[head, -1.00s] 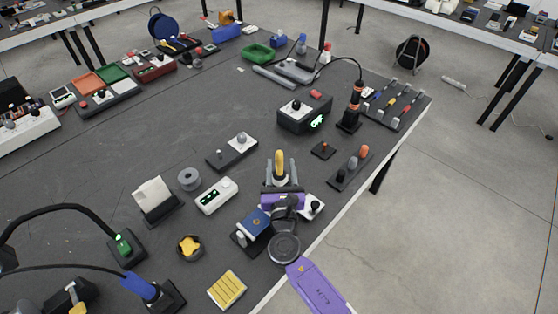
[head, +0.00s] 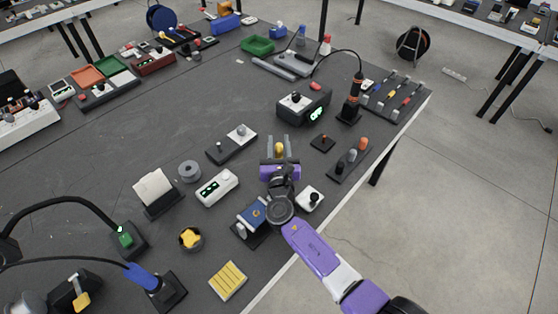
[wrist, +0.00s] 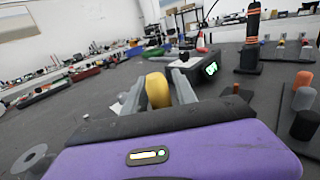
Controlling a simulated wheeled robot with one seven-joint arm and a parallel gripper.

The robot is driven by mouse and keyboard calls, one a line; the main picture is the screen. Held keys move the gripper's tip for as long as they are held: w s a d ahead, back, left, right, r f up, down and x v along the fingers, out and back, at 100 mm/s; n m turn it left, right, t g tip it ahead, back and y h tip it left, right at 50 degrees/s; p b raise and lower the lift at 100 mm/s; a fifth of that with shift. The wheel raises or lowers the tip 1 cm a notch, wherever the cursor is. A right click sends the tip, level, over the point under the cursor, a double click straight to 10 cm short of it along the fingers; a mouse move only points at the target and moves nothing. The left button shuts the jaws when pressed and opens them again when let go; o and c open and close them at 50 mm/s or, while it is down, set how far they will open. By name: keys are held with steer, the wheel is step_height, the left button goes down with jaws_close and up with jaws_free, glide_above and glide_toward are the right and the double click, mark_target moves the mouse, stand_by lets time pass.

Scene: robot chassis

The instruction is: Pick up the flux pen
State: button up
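A rounded yellow thing (head: 279,149), which may be the flux pen, stands upright near the table's right edge. My gripper (head: 279,143) is around it, with one grey finger on each side. In the wrist view the yellow thing (wrist: 157,90) shows between the fingers (wrist: 159,82), close to both. I cannot tell whether they touch it. My purple gripper body hides its lower part and base.
A white base with a black knob (head: 310,197) is close at the right, and a blue device (head: 254,216) lies to the lower left. A white device (head: 217,187) stands left. A black box with a green display (head: 303,104) is behind. Bare table lies between.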

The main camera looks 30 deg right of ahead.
jaws_close()
steer(key=shift+r, duration=0.1)
step_height(320, 180, up, 28)
steer(key=p, duration=0.6)
steer(key=shift+p, duration=0.35)
